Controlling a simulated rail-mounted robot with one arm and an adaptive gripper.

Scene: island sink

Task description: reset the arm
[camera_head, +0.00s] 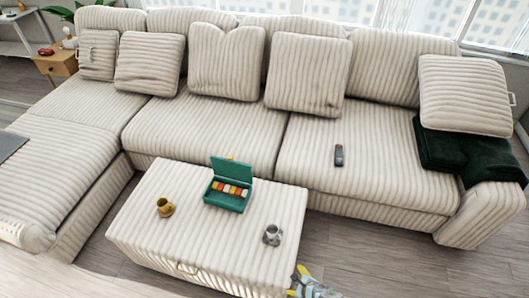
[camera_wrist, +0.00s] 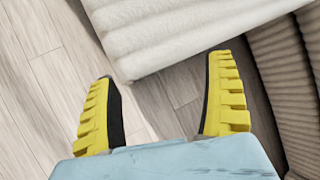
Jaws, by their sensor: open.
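My gripper (camera_wrist: 160,92) shows in the wrist view with its two yellow ribbed fingers spread wide apart. It is open and nothing is between the fingers. Beyond the fingers is the wooden floor (camera_wrist: 40,70) and a pale ribbed edge of furniture. In the head view, part of my gripper (camera_head: 308,284) shows at the bottom, at the right front corner of the striped ottoman (camera_head: 140,215). Most of my arm is outside the head view.
On the ottoman are a teal open box (camera_head: 226,199) with colored blocks, a yellow cup (camera_head: 165,207) and a grey cup (camera_head: 272,235). A striped sofa (camera_head: 220,125) stands behind, with a dark remote (camera_head: 338,155) on it. Floor (camera_head: 390,262) is clear at right.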

